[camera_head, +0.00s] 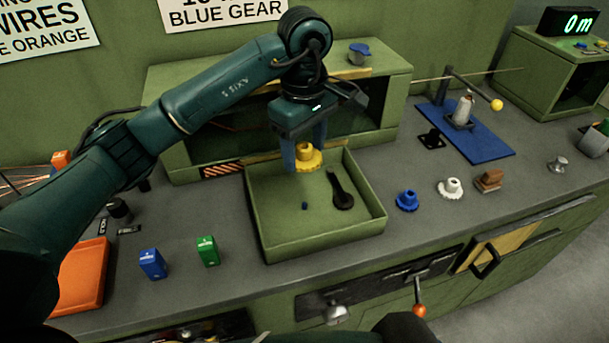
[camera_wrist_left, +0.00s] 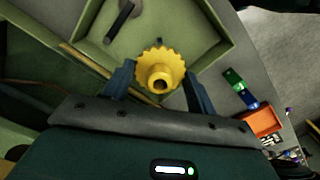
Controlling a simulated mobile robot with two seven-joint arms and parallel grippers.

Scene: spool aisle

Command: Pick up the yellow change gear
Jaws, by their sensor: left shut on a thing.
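The yellow change gear (camera_head: 308,157) is between the fingers of my left gripper (camera_head: 305,150), above the back part of a green tray (camera_head: 268,232). In the left wrist view the yellow gear (camera_wrist_left: 159,70) shows its teeth and its hub with a dark bore, with a blue finger of the left gripper (camera_wrist_left: 160,85) on each side. The left gripper is shut on the gear. The gear appears to be held above the tray floor, though the exact height is hard to tell. My right gripper cannot be made out.
In the tray lie a black wrench-like tool (camera_head: 342,192) and a small dark blue piece (camera_head: 305,206). A blue gear (camera_head: 406,201), a white gear (camera_head: 450,188) and a brown block (camera_head: 489,181) stand to the right. Blue (camera_head: 153,264) and green (camera_head: 208,251) boxes stand left. A green shelf (camera_head: 215,150) rises behind.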

